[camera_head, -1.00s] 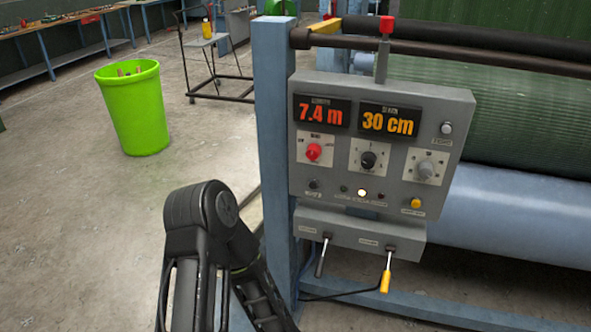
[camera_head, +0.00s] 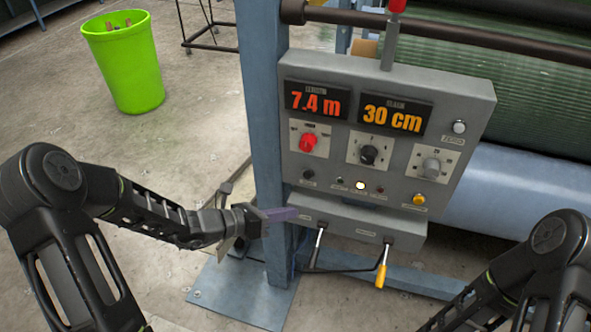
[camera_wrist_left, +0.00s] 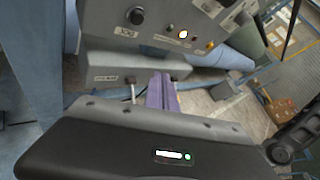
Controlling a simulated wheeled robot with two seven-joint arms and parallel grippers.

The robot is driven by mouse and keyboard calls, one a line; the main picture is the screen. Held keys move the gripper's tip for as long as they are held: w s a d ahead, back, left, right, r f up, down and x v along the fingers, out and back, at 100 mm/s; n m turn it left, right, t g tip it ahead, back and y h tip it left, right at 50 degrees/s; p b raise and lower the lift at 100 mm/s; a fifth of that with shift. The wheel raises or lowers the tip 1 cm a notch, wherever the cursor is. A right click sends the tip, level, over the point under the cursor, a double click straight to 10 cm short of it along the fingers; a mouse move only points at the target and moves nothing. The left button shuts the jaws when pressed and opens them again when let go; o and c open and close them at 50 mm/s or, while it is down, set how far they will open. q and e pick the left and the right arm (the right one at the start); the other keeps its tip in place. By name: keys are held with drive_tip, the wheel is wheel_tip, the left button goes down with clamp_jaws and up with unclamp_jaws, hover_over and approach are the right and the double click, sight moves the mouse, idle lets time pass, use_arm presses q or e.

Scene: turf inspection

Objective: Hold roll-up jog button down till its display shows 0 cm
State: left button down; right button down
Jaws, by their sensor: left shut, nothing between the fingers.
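The grey control panel (camera_head: 384,155) carries a red display (camera_head: 319,101) reading 7.4 m and an orange display (camera_head: 394,114) reading 30 cm. A yellow button (camera_head: 419,199) sits at its lower right and a small black button (camera_head: 308,174) at its lower left. My left gripper (camera_head: 292,214) is shut and empty, with purple fingers in front of the lower box's left end. The fingers also show in the left wrist view (camera_wrist_left: 160,90). My right arm shows, but its gripper is out of frame.
Two levers, one dark (camera_head: 317,248) and one yellow-handled (camera_head: 381,268), hang below the panel near my left gripper. A blue post (camera_head: 264,110) stands left of the panel. A red knob (camera_head: 308,142) and black dial (camera_head: 369,154) protrude. A green bin (camera_head: 124,65) stands behind.

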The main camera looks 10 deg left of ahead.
sight(307, 176)
use_arm(q)
drive_tip(key=shift+d+r+n, duration=0.2)
drive_tip(key=shift+r+n, duration=0.2)
drive_tip(key=shift+r, duration=0.2)
drive_tip(key=shift+w, duration=0.15)
drive_tip(key=w, duration=0.8)
drive_tip(key=shift+w+d+b, duration=0.3)
drive_tip(key=shift+w, duration=0.1)
idle(1.6)
drive_tip(key=shift+w, duration=0.3)
drive_tip(key=shift+w, duration=0.5)
idle(3.6)
